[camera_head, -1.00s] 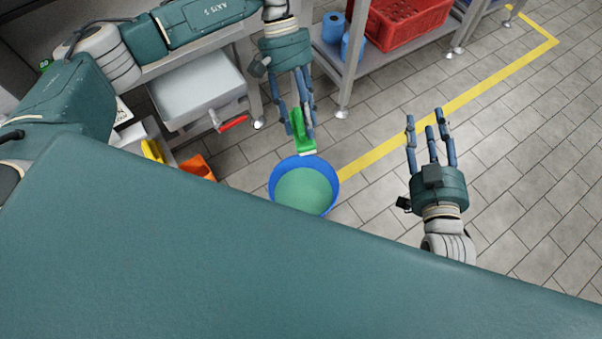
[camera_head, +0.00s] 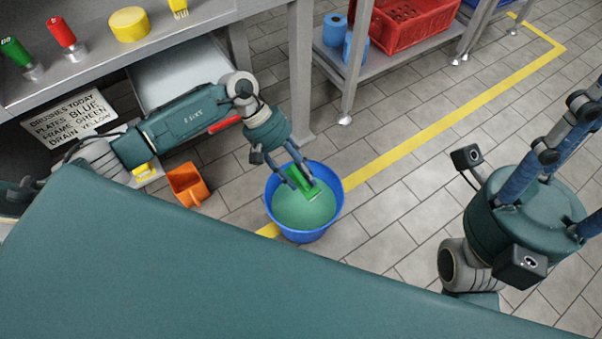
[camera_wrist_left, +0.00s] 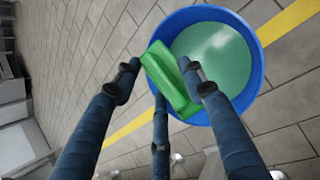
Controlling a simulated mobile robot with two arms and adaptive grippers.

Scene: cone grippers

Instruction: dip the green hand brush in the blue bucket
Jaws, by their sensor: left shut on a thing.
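The blue bucket (camera_head: 336,205) stands on the tiled floor and holds a pale green liquid (camera_head: 300,212). My left gripper (camera_head: 302,184) is shut on the green hand brush (camera_head: 303,180), inside the bucket's outline in the head view. In the left wrist view, the brush (camera_wrist_left: 171,80) lies between the fingers and overlaps the rim of the bucket (camera_wrist_left: 258,62). I cannot tell whether its bristles touch the liquid. My right gripper (camera_head: 560,150) is large at the right edge, fingers spread, with no object visible in it; its fingertips are partly cut off.
An orange container (camera_head: 188,186) stands left of the bucket. A rack with a red crate (camera_head: 405,32) is behind. The floor right of the bucket is clear.

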